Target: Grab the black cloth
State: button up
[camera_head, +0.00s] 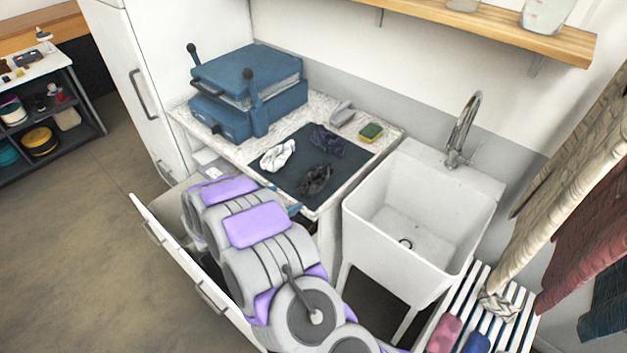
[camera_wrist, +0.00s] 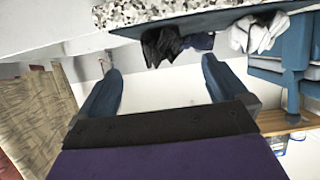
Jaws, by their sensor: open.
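The black cloth (camera_head: 315,180) lies crumpled on the dark mat (camera_head: 300,140) near the front edge of the counter. In the wrist view, which looks upside down, the black cloth (camera_wrist: 160,46) hangs at the top, just beyond the fingertips. My gripper (camera_wrist: 158,80) is open, with its two blue fingers apart and nothing between them. It is close to the cloth but not visibly touching it. In the head view my arm hides most of the gripper.
A white cloth (camera_head: 278,155) and a navy cloth (camera_head: 327,141) lie on the same mat, close to the black one. A blue press (camera_head: 250,88) stands behind left. A sponge (camera_head: 371,132) lies at the back right. A white sink (camera_head: 420,215) is on the right. An open drawer (camera_head: 175,250) is below.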

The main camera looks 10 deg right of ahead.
aim_at(301, 189)
jog(key=b+x, duration=0.1)
jog(key=x, duration=0.5)
jog(key=shift+d+r, duration=0.1)
jog(key=shift+d, duration=0.05)
jog(key=shift+b+x, duration=0.8)
jog(key=shift+x, duration=2)
jog(key=shift+w, duration=0.2)
jog(key=c, duration=0.9)
jog(key=shift+o, duration=0.2)
jog(key=shift+r, duration=0.1)
